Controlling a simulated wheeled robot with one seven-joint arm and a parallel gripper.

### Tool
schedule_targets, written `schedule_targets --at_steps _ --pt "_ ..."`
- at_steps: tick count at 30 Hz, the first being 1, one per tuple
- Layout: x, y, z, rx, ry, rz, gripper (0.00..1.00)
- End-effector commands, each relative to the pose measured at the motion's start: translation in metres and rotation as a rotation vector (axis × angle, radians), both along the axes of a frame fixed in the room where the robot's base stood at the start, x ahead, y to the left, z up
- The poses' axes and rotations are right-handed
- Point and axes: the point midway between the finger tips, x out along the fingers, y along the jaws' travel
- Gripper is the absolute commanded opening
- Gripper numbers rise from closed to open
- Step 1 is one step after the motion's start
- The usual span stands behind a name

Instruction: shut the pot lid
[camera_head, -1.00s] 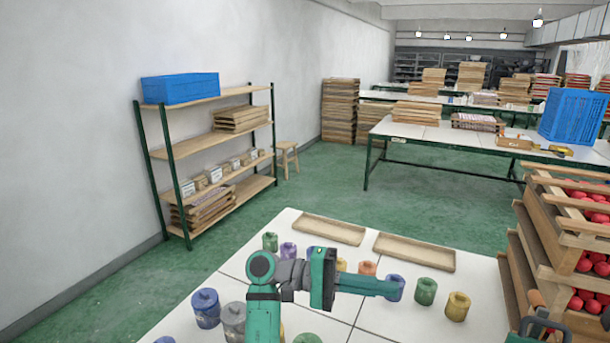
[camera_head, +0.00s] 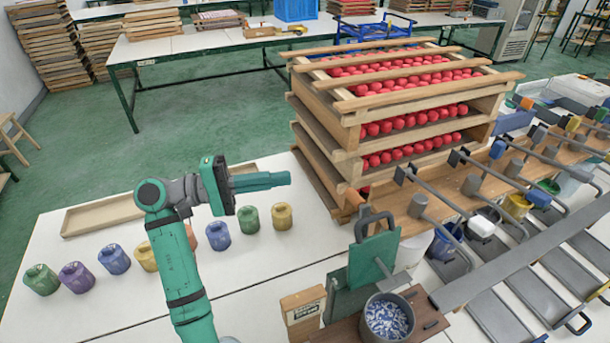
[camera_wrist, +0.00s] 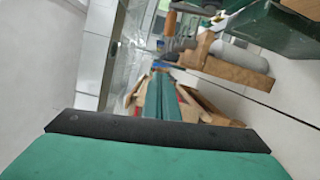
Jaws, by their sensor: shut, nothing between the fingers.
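My gripper (camera_head: 285,179) is shut and empty, held above the white table and pointing right. In the wrist view its green fingers (camera_wrist: 165,98) lie together. An open grey pot (camera_head: 364,318) with blue and white bits inside stands at the bottom right, well apart from my gripper. A green panel (camera_head: 372,262) with a dark handle stands upright behind it; I cannot tell whether this is the lid. Several small pots stand in a row, among them a green pot (camera_head: 250,220) and a yellow pot (camera_head: 282,216) below my gripper. My arm partly hides an orange pot.
Stacked wooden crates (camera_head: 325,152) of red balls stand right of my gripper. A wooden rack (camera_head: 440,205) with long-handled tools fills the right side. A small labelled box (camera_head: 302,312) is near the grey pot. The white table (camera_head: 270,270) is clear between the pot row and that box.

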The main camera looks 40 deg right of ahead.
Motion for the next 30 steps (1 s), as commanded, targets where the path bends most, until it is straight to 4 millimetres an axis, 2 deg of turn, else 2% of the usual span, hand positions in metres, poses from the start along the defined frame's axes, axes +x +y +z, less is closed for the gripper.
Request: schedule_targets --at_steps 9,15,24,30 --pt "-0.036 -0.057 0.001 0.002 -0.001 -0.024 0.0" --pt "-0.055 -0.087 0.003 0.0 -0.001 -0.022 0.0" --pt "-0.082 -0.071 0.007 0.0 -0.001 -0.006 0.0" --pt "-0.088 -0.069 0.008 0.001 -0.001 -0.007 0.0"
